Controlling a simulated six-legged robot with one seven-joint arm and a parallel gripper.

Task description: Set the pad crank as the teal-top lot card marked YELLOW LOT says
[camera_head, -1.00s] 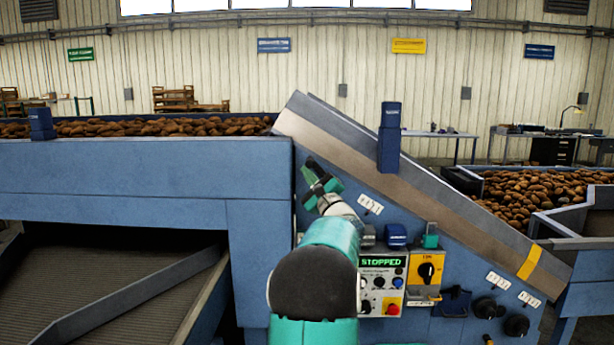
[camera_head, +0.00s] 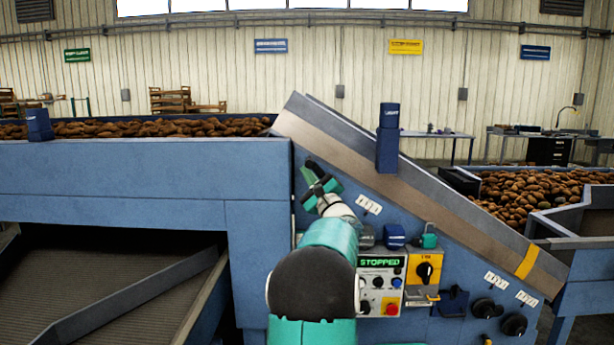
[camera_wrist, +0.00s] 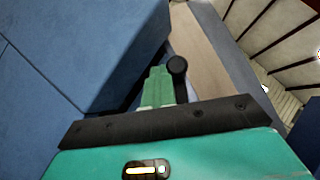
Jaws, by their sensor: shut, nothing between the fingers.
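My gripper (camera_head: 309,174) is at the blue panel left of the sloping chute; its green fingers (camera_wrist: 158,86) are together and empty in the wrist view. A black round knob (camera_wrist: 177,64) on a dark bar stands just beside the fingertips; I cannot tell whether they touch, or whether this is the pad crank. A small teal-topped piece (camera_head: 429,237) sits on the panel above the yellow switch box; no YELLOW LOT writing is legible on it. Two black round knobs (camera_head: 483,308) (camera_head: 514,324) are at the lower right under white number labels.
A control box (camera_head: 381,287) reads STOPPED and has several buttons. A yellow box with a black rotary switch (camera_head: 425,271) is beside it. The sloping chute (camera_head: 440,215) and its blue post (camera_head: 388,140) rise behind the panel. Potatoes (camera_head: 165,126) lie on the upper left belt.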

